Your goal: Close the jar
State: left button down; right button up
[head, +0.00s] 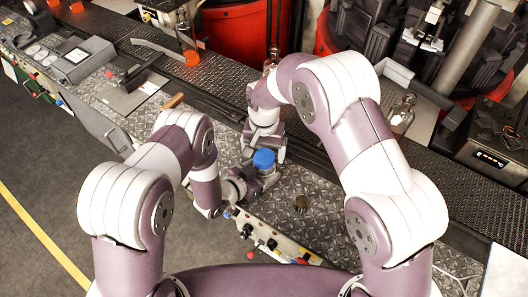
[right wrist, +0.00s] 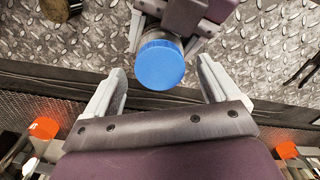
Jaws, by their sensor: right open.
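The jar's blue lid (head: 263,159) shows in the head view between my grippers. In the right wrist view the blue lid (right wrist: 160,63) sits at the top of the jar, whose body is mostly hidden beneath it. My left gripper (head: 245,183) comes in from the left and holds the jar, with a finger on each side below the lid. My right gripper (head: 264,152) is above the lid and open. In the right wrist view its fingers stand apart on either side of the lid, with gaps visible, and hold nothing.
A small dark cylinder (head: 301,203) stands on the metal tread plate to the right. A control panel (head: 270,240) with knobs runs along the front edge. A glass bottle (head: 400,115) and an orange-filled flask (head: 188,50) stand farther back. The plate around the jar is mostly bare.

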notch_tip(320, 180, up, 11)
dwell(0.3)
pick_arm(q)
grip_release()
jog(key=b+v, duration=0.1)
jog(key=v, duration=1.1)
jog(key=shift+s+a+b, duration=0.15)
jog(key=shift+s+b, duration=0.15)
pick_arm(e)
jog(key=shift+f, duration=0.8)
pick_arm(q)
jog(key=shift+w+r, duration=0.1)
jog(key=shift+r, duration=0.05)
pick_arm(e)
jog(key=shift+d, duration=0.1)
